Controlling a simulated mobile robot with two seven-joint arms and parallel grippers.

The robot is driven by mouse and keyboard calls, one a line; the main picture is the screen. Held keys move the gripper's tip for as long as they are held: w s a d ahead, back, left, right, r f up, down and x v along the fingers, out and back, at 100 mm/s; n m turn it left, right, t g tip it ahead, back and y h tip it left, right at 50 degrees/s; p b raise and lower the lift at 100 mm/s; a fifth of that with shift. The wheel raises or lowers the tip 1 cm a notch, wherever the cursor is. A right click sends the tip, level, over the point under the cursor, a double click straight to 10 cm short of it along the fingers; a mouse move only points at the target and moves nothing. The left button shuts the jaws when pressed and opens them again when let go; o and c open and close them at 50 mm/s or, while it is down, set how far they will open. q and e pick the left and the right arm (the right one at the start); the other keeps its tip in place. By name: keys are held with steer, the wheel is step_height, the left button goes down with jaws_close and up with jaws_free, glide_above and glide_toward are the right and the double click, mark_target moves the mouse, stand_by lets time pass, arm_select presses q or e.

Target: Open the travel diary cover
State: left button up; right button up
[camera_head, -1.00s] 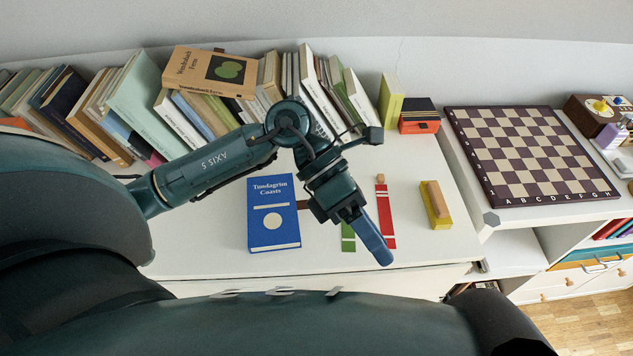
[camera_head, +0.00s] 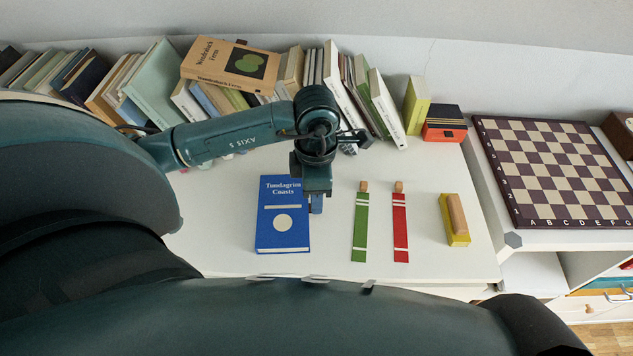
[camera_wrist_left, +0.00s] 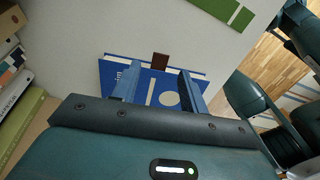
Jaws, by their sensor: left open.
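The travel diary is a closed blue book (camera_head: 283,236) titled "Tundagrim Coasts", lying flat on the white top. My left gripper (camera_head: 315,204) is over its upper right edge, pointing down, and covers part of the title. In the left wrist view the gripper (camera_wrist_left: 159,70) is open, its two fingers apart above the blue book (camera_wrist_left: 150,88). A small brown tab (camera_wrist_left: 160,61) sticks out from the book's edge, between the fingertips and apart from both. The tab is hidden by the gripper in the head view. My right gripper is not in view.
Green (camera_head: 360,230) and red (camera_head: 400,230) strips lie right of the diary. A yellow block with a wooden piece (camera_head: 455,220) lies farther right. A row of books (camera_head: 150,85) stands behind. A chessboard (camera_head: 550,165) lies at the right. The white top around the diary's front is clear.

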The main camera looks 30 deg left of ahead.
arm_select(q)
steer(key=shift+f, duration=1.55)
jaws_close()
